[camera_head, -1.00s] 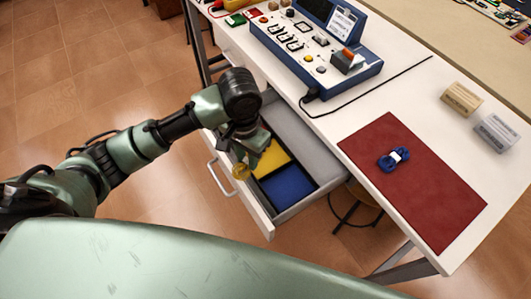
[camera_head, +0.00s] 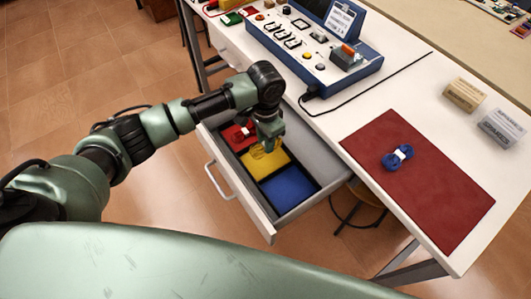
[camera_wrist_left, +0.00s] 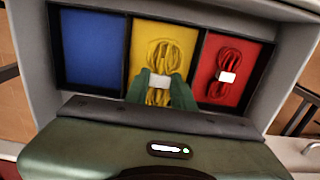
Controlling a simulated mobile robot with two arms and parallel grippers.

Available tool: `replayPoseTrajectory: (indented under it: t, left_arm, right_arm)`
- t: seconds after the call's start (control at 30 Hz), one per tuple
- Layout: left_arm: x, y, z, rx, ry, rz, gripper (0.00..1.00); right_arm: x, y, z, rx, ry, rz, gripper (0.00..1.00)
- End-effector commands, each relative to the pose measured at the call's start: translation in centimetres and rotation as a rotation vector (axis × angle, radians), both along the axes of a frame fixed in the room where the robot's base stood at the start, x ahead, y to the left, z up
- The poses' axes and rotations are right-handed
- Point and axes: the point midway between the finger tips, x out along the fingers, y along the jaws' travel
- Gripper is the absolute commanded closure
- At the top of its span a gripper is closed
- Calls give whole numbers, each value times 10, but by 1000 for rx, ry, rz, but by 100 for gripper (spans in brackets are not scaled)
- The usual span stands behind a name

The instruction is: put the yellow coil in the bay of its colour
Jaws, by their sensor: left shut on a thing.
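The yellow coil (camera_wrist_left: 158,92), with a white band round its middle, is between the fingers of my left gripper (camera_wrist_left: 160,92), which is shut on it. In the left wrist view it is over the yellow bay (camera_wrist_left: 141,40) of the open drawer; I cannot tell if it touches the bay floor. In the head view the left gripper (camera_head: 268,139) reaches down into the drawer and the coil (camera_head: 262,151) shows below it. My right gripper is not in view.
The open drawer (camera_head: 232,178) also has a blue bay (camera_head: 289,187), empty, and a red bay holding a red coil (camera_wrist_left: 229,72). A blue coil (camera_head: 397,157) lies on the dark red mat (camera_head: 425,190). A blue control panel (camera_head: 315,50) stands on the table.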

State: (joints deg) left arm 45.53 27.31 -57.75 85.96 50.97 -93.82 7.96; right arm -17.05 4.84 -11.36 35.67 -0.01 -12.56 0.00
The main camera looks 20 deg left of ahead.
Motion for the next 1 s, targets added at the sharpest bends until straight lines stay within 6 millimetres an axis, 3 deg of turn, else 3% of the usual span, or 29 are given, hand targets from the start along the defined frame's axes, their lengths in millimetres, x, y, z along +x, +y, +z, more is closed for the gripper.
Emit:
replayPoseTrajectory:
  t: [0.5, 0.9, 0.93, 1.0]
  left_arm:
    - [0, 0, -63, 1, -1, 1, 100]
    - [0, 0, -69, -1, -1, 0, 100]
    - [0, 0, -69, -1, -1, 0, 73]
    - [0, 0, -69, 0, -1, -1, 54]
  right_arm:
    - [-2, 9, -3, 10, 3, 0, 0]
    - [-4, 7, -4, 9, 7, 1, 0]
    - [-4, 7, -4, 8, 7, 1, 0]
    - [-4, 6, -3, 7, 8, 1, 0]
